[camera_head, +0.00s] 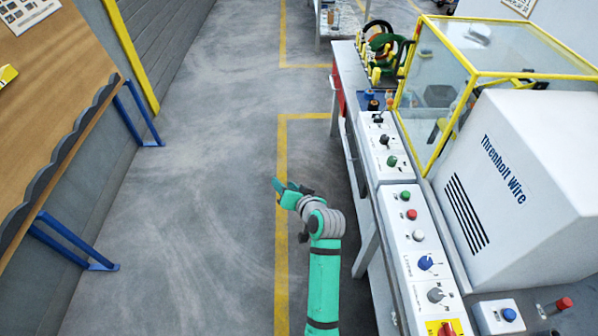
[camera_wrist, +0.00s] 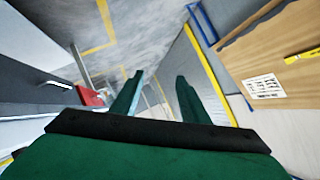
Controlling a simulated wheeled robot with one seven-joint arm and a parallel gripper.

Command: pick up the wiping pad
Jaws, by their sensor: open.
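I cannot pick out a wiping pad in either view. My gripper (camera_head: 283,188) is at the end of my green arm, over the grey floor and just left of the machine bench. In the wrist view my gripper (camera_wrist: 158,80) shows two green fingers spread apart, with nothing between them.
At right is a bench with a control panel (camera_head: 412,235), a white machine housing (camera_head: 530,180) and a yellow-framed guard (camera_head: 455,95). A blue tray (camera_head: 364,97) with small spools sits farther back. The floor between is clear.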

